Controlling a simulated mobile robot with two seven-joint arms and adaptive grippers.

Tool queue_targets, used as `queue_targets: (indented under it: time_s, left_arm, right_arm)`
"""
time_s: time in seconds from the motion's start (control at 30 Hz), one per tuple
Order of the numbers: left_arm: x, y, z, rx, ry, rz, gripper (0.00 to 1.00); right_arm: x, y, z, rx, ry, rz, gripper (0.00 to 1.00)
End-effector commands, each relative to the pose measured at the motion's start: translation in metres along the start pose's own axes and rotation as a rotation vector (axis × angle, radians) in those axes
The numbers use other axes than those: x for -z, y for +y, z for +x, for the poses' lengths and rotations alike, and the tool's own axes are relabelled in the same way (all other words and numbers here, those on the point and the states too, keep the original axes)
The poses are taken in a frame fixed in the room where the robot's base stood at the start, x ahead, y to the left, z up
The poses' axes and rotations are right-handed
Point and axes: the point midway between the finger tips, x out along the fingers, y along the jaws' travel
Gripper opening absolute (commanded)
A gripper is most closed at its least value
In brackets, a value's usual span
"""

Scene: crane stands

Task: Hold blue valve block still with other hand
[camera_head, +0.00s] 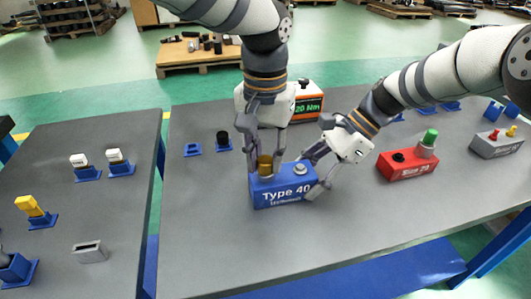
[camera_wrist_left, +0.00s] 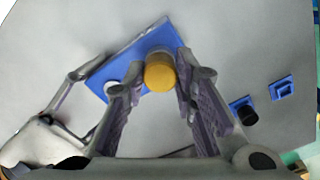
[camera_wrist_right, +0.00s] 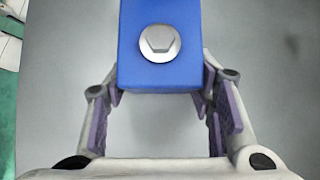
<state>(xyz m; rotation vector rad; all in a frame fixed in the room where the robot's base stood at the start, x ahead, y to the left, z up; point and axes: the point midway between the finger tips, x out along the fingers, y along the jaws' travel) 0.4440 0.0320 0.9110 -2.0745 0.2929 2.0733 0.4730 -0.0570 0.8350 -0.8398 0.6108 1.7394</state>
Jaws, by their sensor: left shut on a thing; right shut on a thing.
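The blue valve block (camera_head: 285,188), lettered "Type 40", stands on the grey table in the middle of the head view. Its top bears a yellow-brown cylinder (camera_head: 265,166) at the left and a silver hex plug (camera_head: 300,169) at the right. My left gripper (camera_head: 265,170) comes down from above and is shut on the yellow-brown cylinder, which shows between its fingers in the left wrist view (camera_wrist_left: 159,74). My right gripper (camera_head: 316,175) is shut on the right end of the block, with a finger on either side. The right wrist view shows the block's end (camera_wrist_right: 160,50) between the fingers.
A red block (camera_head: 405,165) with a green knob stands to the right, and a grey block (camera_head: 496,143) beyond it. A device reading "20 Nm" (camera_head: 308,105) stands behind my grippers. Small blue holders (camera_head: 192,149) sit at the left. The table's front is clear.

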Motion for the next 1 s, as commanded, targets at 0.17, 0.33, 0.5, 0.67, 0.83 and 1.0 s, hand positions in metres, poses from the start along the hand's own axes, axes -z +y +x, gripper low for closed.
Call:
queue_targets:
  time_s: [0.17,0.33,0.5,0.67,0.83,1.0]
  left_arm:
    - [0.0003,0.0001,-0.0004,-0.003,0.001,0.298,0.0]
    - [0.0004,-0.0001,-0.0005,-0.001,0.001,0.32,0.0]
    - [0.0004,-0.0003,-0.0004,-0.002,0.0,0.461,0.0]
    - [0.0002,-0.0003,-0.0001,-0.002,-0.001,0.74,0.0]
    - [0.0003,-0.0004,-0.0002,-0.001,-0.001,0.77,0.0]
    - [0.0003,-0.0001,-0.0001,-0.003,-0.001,0.889,0.0]
  right_arm:
    - [-0.0003,0.0,-0.0004,0.0,0.0,-0.001,0.12]
    - [-0.0003,0.0,-0.0004,0.0,0.0,-0.001,0.12]
    - [-0.0003,0.0,-0.0005,0.0,0.0,-0.001,0.12]
    - [-0.0004,0.0,-0.0005,0.0,0.0,-0.001,0.12]
    - [-0.0003,0.0,-0.0005,0.0,0.0,-0.001,0.12]
    - [-0.0004,0.0,-0.0005,0.0,0.0,-0.001,0.12]
